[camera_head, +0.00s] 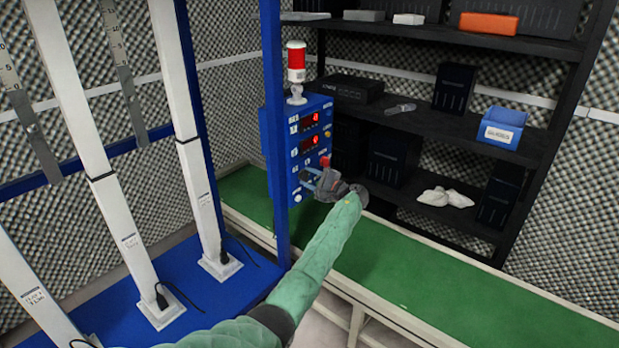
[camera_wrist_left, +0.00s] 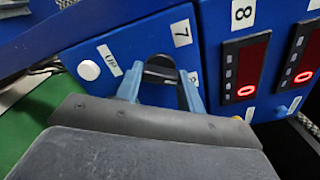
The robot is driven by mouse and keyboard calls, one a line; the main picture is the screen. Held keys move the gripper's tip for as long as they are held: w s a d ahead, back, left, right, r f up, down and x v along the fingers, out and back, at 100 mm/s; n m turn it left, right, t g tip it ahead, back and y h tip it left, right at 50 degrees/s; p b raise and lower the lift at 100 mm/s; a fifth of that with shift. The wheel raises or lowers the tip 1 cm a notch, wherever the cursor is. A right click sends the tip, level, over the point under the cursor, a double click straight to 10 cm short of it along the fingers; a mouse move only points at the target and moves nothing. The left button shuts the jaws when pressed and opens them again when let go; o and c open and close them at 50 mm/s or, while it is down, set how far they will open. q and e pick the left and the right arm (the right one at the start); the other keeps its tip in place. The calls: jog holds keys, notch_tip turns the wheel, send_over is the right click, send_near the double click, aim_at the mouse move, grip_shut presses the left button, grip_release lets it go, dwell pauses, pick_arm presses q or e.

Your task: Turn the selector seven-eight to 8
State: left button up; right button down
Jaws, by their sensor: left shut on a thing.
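The blue control panel (camera_head: 283,155) stands at the end of the green bench. The selector, a dark knob (camera_wrist_left: 160,70), shows in the left wrist view between the fingers of my left gripper (camera_wrist_left: 160,88). That gripper (camera_head: 314,181) is shut on the selector at the lower part of the panel. A label 7 (camera_wrist_left: 181,33) sits above the knob's right side, and a second label (camera_wrist_left: 194,79) beside the right finger is partly hidden. The knob's pointer is not clear, so I cannot tell its setting. My right gripper is not in view.
A white button (camera_wrist_left: 88,70) is left of the knob, and red displays (camera_wrist_left: 246,72) are to its right. A red and white beacon (camera_head: 296,62) stands on the panel. A blue post (camera_head: 275,130) rises close by. Dark shelves (camera_head: 455,125) stand behind the green bench (camera_head: 420,265).

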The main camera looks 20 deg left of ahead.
pick_arm(q)
jog(key=o, duration=1)
jog(key=shift+d, duration=0.1)
jog(key=b+v, duration=0.1)
jog(key=v, duration=0.6)
jog(key=shift+d+b, duration=0.3)
jog(key=shift+b, duration=0.05)
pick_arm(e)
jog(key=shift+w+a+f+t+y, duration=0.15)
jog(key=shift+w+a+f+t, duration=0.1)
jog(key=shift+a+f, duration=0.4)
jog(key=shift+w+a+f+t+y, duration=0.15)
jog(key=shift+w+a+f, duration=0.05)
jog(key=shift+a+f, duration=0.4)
pick_arm(q)
jog(key=shift+s, duration=0.1)
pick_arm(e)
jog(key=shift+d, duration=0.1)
